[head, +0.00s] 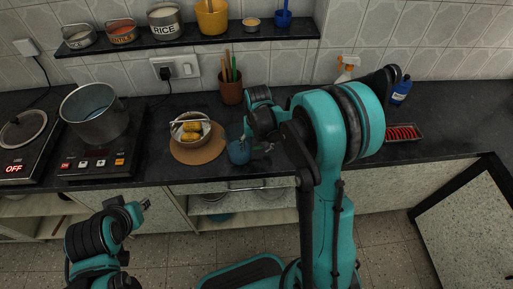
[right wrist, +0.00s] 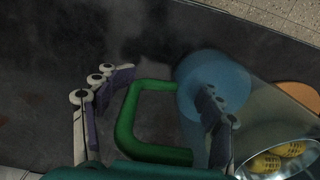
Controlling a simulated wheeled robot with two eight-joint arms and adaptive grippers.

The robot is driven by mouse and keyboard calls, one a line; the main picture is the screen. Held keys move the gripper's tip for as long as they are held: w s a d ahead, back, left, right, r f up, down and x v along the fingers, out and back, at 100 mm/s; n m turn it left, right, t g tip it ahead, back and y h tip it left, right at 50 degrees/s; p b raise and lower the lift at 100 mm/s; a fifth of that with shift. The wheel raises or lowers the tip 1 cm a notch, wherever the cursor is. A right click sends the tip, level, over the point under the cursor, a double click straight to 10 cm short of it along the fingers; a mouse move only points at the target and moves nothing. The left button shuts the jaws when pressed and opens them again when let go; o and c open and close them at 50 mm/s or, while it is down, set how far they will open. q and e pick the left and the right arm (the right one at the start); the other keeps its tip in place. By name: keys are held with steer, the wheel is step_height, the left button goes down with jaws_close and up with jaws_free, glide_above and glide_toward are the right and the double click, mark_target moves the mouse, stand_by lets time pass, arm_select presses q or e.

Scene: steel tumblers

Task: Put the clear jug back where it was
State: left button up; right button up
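The clear jug (right wrist: 262,105) has a green handle (right wrist: 125,125) and blue at its bottom. In the head view its blue part (head: 238,152) shows near the counter's front edge, right of the corn pot. My right gripper (right wrist: 160,100) is open, with one finger on each side of the green handle. The right finger overlaps the blue part in the wrist view. I cannot tell whether either finger touches the handle. My left gripper (head: 142,204) is low in front of the counter, away from the jug; its finger state is unclear.
A pot with corn (head: 191,127) sits on a round board (head: 197,154) close left of the jug. A large steel pot (head: 96,118) stands on the hob further left. A brown utensil holder (head: 231,90) stands behind. A shelf (head: 185,42) hangs above.

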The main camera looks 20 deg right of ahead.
steer(key=shift+r+p, duration=0.3)
steer(key=shift+r, duration=0.05)
step_height(320, 180, up, 11)
steer(key=p, duration=0.4)
steer(key=shift+d, duration=0.1)
steer(key=shift+s+r, duration=0.2)
steer(key=shift+r, duration=0.35)
steer(key=s+a+r+n+t, duration=0.1)
steer(key=s+r+t, duration=0.2)
steer(key=s, duration=0.4)
steer(key=s+a+r+n+t, duration=0.2)
steer(key=s+r+t, duration=0.1)
steer(key=s, duration=0.5)
steer(key=shift+a+r+t, duration=0.15)
steer(key=shift+r+t, duration=0.1)
steer(key=shift+t, duration=0.35)
